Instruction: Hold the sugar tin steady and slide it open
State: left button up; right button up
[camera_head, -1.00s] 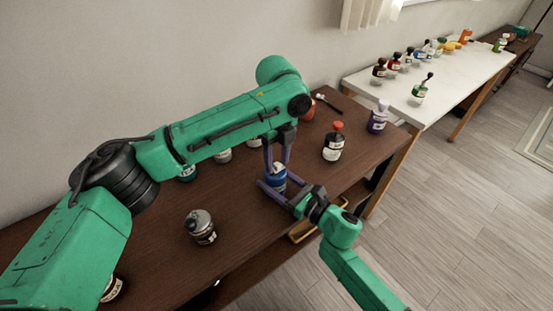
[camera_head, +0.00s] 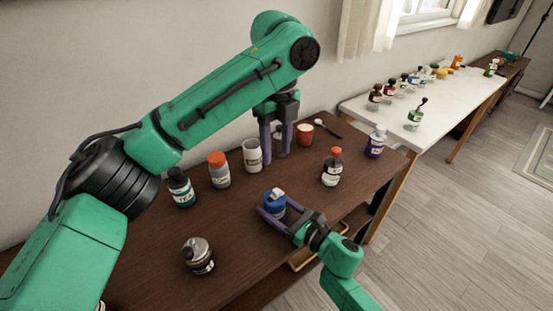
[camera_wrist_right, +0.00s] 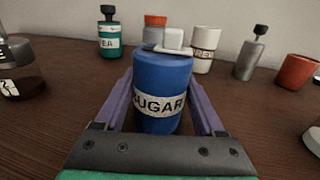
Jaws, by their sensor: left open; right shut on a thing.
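The blue sugar tin (camera_head: 273,208) stands upright on the dark table, and its SUGAR label faces the camera in the right wrist view (camera_wrist_right: 160,75). A pale block and a thin grey piece show at its top. I cannot tell how far the top is open. My right gripper (camera_head: 276,214) is shut on the tin, with one purple finger on each side, seen also in the right wrist view (camera_wrist_right: 160,112). My left gripper (camera_head: 276,155) is open and apart from the tin, above and behind it, its fingers pointing down.
A red-capped bottle (camera_head: 332,168) stands right, a grey-topped jar (camera_head: 198,256) front left. Bare table lies left of the tin.

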jog(key=o, duration=1.5)
jog(key=shift+c, duration=0.2)
